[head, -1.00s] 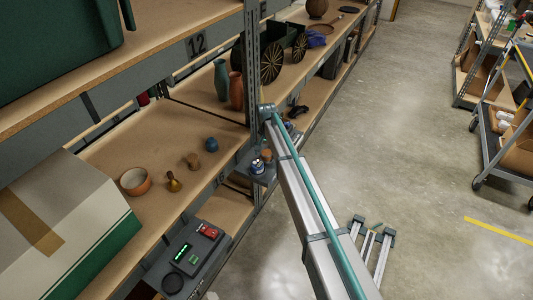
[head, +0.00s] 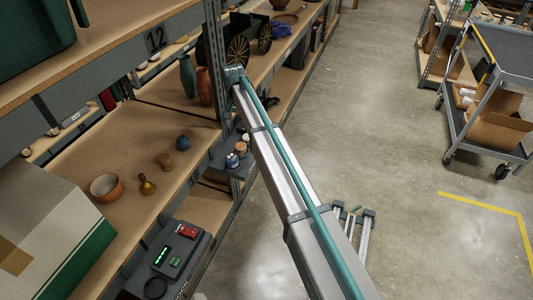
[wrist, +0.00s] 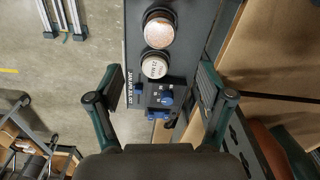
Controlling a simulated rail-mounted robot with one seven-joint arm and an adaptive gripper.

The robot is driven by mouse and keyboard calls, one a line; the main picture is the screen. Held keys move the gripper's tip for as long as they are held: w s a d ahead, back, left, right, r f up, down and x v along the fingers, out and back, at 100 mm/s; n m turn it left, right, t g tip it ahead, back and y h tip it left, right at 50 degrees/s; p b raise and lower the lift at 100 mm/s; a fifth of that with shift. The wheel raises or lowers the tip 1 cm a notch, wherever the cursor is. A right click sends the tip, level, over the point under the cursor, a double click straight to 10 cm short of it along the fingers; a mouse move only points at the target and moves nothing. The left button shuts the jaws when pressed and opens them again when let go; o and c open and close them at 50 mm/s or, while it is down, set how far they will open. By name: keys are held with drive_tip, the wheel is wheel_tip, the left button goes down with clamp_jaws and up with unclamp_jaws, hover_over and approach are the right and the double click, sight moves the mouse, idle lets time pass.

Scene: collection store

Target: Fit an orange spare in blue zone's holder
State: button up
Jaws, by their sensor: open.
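My gripper (wrist: 160,105) is open and empty in the wrist view, its two dark fingers spread wide. Ahead of it is a grey tray (wrist: 137,45) with two round-topped jars. One has a coppery top (wrist: 158,29); the nearer one has a pale, lettered lid (wrist: 154,67). Several blue knobs or clips (wrist: 166,98) sit nearer, between the fingertips. In the head view the small tray (head: 230,172) juts from the shelf post, with a blue-and-white jar (head: 232,161) and a brownish-orange-topped jar (head: 241,149). I cannot tell which item is the orange spare or the blue zone's holder.
The shelf (head: 125,140) holds a bowl (head: 106,187), a brass vessel (head: 147,186), small pots and a large box (head: 45,235). The aisle floor is open; a cart (head: 485,110) stands right.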

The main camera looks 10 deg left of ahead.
drive_tip(key=s+d+f+g, duration=0.1)
drive_tip(key=s+d+f, duration=0.3)
drive_tip(key=d+f, duration=0.5)
drive_tip(key=s+d+f, duration=0.4)
drive_tip(key=d+f, duration=0.4)
drive_tip(key=f, duration=0.1)
drive_tip(key=s+d+f+g+h, duration=0.1)
drive_tip(key=s+d+f+g, duration=0.1)
drive_tip(key=s+d+f, duration=1.3)
drive_tip(key=s+d+f+g, duration=0.1)
drive_tip(key=s+d, duration=0.4)
drive_tip(key=s, duration=0.6)
drive_tip(key=s+d+f+g, duration=0.1)
drive_tip(key=s+d, duration=0.5)
drive_tip(key=s, duration=0.6)
drive_tip(key=s+d+f+g+y, duration=0.1)
drive_tip(key=s+d, duration=0.4)
drive_tip(key=s, duration=0.6)
drive_tip(key=shift+s+d+f+g, duration=0.35)
drive_tip(key=shift+s+f+g, duration=0.05)
drive_tip(key=shift+f, duration=0.5)
drive_tip(key=shift+a, duration=0.1)
